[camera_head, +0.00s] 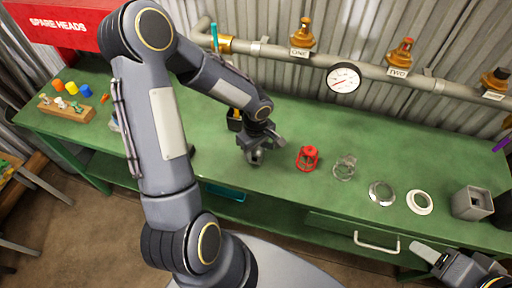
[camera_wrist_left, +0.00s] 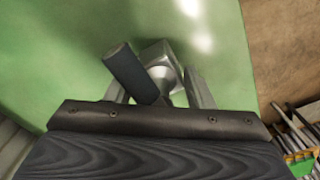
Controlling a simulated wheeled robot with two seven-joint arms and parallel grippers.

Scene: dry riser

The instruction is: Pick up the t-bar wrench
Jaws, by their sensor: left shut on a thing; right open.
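The T-bar wrench shows in the left wrist view as a dark grey cylindrical bar (camera_wrist_left: 130,72) with a pale metal part beside it (camera_wrist_left: 158,56). My left gripper (camera_wrist_left: 158,90) is shut on it, over the green bench. In the head view my left gripper (camera_head: 258,154) is near the middle of the bench; the wrench is too small there to make out clearly, and its lower part is hidden. My right gripper (camera_head: 455,262) is open and empty at the lower right, at the bench's front edge.
On the green bench (camera_head: 310,205), a red cage (camera_head: 307,158), a clear one (camera_head: 344,168), two rings (camera_head: 382,193) (camera_head: 419,202) and a grey square block (camera_head: 472,203) lie to the right. A wooden block with coloured pieces (camera_head: 67,109) is at left. A pipe with a gauge (camera_head: 344,78) runs behind.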

